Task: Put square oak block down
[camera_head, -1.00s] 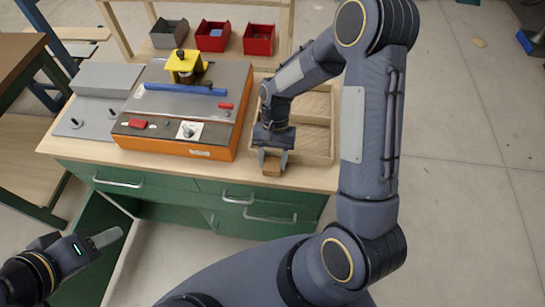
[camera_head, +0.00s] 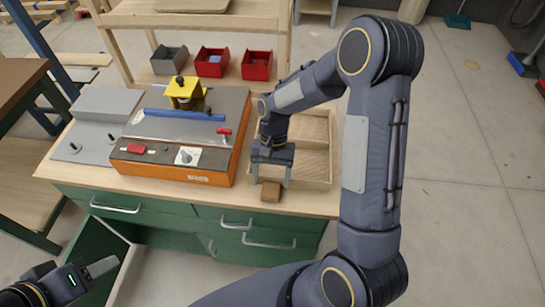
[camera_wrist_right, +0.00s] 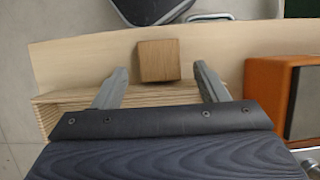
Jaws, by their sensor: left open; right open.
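The square oak block (camera_head: 271,192) rests on the bench top near its front edge, in front of the wooden tray. In the right wrist view the block (camera_wrist_right: 158,60) lies between and just beyond the two open fingers, with clear gaps on both sides. My right gripper (camera_head: 269,183) is open above the block, its fingers pointing down and apart from it. In the wrist view the right gripper (camera_wrist_right: 156,80) is empty. My left gripper (camera_head: 103,267) is at the lower left, away from the bench top, open and empty.
The wooden tray (camera_head: 327,185) sits behind the block. The orange-sided machine (camera_head: 185,172) stands left of it. Red bins (camera_head: 257,66) and a grey bin (camera_head: 170,60) sit on the shelf behind. Green drawers (camera_head: 180,211) lie below the bench top (camera_head: 310,203).

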